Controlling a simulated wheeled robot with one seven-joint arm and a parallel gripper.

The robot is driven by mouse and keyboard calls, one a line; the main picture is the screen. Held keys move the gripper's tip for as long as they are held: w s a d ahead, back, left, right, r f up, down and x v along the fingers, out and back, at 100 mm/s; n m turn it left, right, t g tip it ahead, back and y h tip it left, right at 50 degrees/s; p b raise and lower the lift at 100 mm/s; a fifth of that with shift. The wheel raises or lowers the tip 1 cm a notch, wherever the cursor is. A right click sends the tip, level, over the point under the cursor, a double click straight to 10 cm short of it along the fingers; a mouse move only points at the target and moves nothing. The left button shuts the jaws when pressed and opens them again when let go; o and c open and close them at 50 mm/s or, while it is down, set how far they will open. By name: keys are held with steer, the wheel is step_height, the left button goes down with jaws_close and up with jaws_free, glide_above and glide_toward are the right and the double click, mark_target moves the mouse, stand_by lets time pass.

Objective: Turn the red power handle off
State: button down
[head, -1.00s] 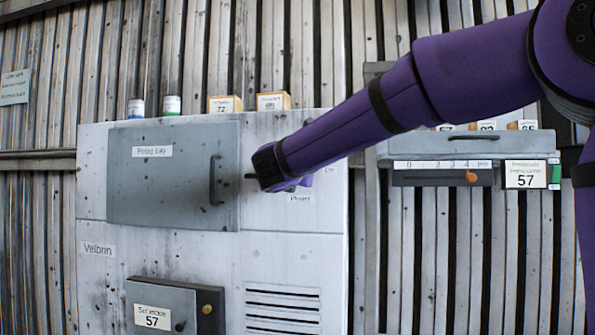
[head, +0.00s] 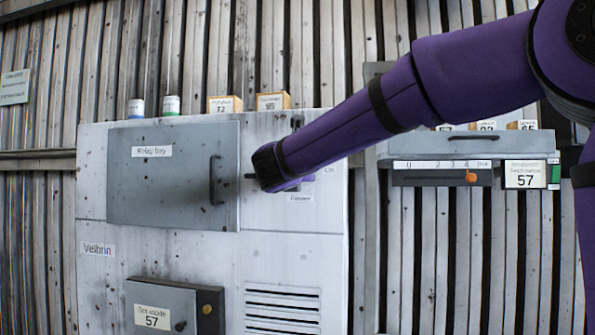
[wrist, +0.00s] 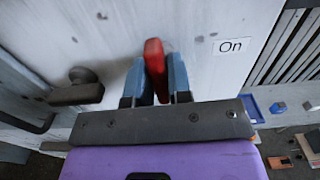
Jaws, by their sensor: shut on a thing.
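The red power handle (wrist: 155,58) stands between the two blue fingers of my gripper (wrist: 154,82) in the wrist view. The fingers are shut on it, one on each side. A white label (wrist: 230,47) reading "On" is on the panel to the right of the handle. In the head view my gripper is at the right part of the grey-white cabinet (head: 290,259), above the "Power" label (head: 300,198). The red handle is hidden there behind my purple arm. No "Off" label is readable in either view.
A grey relay bay door (head: 160,190) with a dark bar handle (head: 214,180) is left of my gripper. A dark knob-like fitting (wrist: 80,90) is close left of the fingers. A shelf unit (head: 465,145) with an orange slider (head: 471,177) hangs at the right.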

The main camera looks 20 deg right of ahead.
steer(key=c, duration=1.1)
jaws_free()
steer(key=shift+w+d+r, duration=0.1)
steer(key=shift+d+r, duration=0.15)
steer(key=shift+r, duration=0.05)
steer(key=shift+f, duration=0.15)
steer(key=shift+w, duration=0.1)
steer(key=shift+a+f, duration=0.1)
steer(key=v, duration=1)
steer(key=shift+s+a, duration=0.2)
steer(key=shift+s, duration=0.15)
